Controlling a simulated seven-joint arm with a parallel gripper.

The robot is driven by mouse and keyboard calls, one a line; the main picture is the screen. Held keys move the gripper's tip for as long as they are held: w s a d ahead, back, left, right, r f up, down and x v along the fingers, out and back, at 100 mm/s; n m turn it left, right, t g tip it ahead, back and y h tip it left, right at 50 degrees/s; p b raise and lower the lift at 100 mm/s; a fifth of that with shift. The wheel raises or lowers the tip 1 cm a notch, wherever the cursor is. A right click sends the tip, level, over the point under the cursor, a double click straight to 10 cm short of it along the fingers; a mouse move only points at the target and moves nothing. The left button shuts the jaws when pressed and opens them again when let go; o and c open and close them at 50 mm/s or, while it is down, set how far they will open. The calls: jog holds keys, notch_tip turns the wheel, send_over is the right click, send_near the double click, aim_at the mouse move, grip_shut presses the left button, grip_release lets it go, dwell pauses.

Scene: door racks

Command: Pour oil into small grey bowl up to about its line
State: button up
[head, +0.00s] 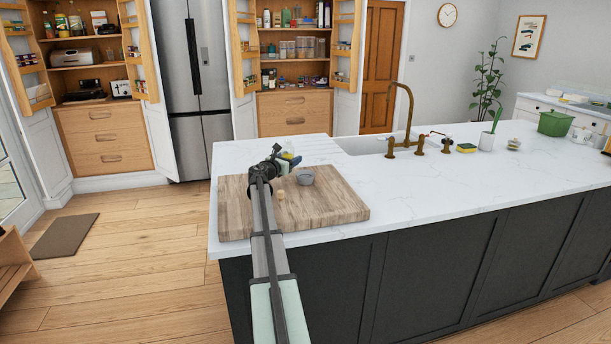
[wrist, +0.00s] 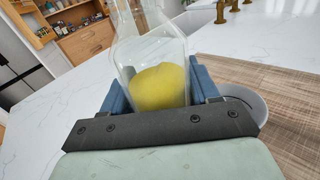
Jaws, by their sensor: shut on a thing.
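My gripper (head: 286,160) is shut on a clear bottle (wrist: 150,52) with yellow oil (wrist: 160,88) in its lower part. The blue fingers show on both sides of the bottle in the wrist view. The bottle's neck runs out of the top of that view, so its mouth is hidden. The small grey bowl (head: 305,177) stands on the wooden board, just right of my gripper in the head view. It also shows in the wrist view (wrist: 256,102), partly hidden behind the right finger.
The wooden board (head: 335,205) lies on the white marble island (head: 420,190). A brass tap (head: 405,110) and sink stand behind to the right.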

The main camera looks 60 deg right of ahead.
jog(key=shift+s+f+m, duration=0.15)
jog(key=shift+f+m, duration=0.25)
jog(key=shift+f, duration=0.3)
jog(key=shift+m, duration=0.3)
jog(key=shift+s+r+m+y, duration=0.25)
jog(key=shift+r+m+y, duration=0.15)
jog(key=shift+r+m, duration=0.4)
jog(key=shift+s+d+f+m+t+y, duration=0.1)
jog(key=shift+s+m+t+y, duration=0.15)
jog(key=shift+m, duration=0.5)
jog(key=shift+s+d+f+m+t+y, duration=0.15)
jog(key=shift+m+t, duration=0.1)
jog(key=shift+m, duration=0.5)
jog(key=shift+w+a+r+m+t, duration=0.15)
jog(key=shift+r+m+t, duration=0.15)
jog(key=shift+r+m, duration=0.35)
jog(key=shift+w+f+m+y, duration=0.2)
jog(key=shift+w+m+y, duration=0.15)
jog(key=shift+m, duration=0.3)
jog(key=shift+w+a+f+m+t+y+p, duration=0.1)
jog(key=shift+w+f+m+t+y+p, duration=0.15)
jog(key=shift+m, duration=0.3)
jog(key=shift+w+a+f+m+t+p, duration=0.1)
jog(key=shift+f+m+t+p, duration=0.1)
jog(key=shift+m+t+p, duration=0.25)
dwell(2.4)
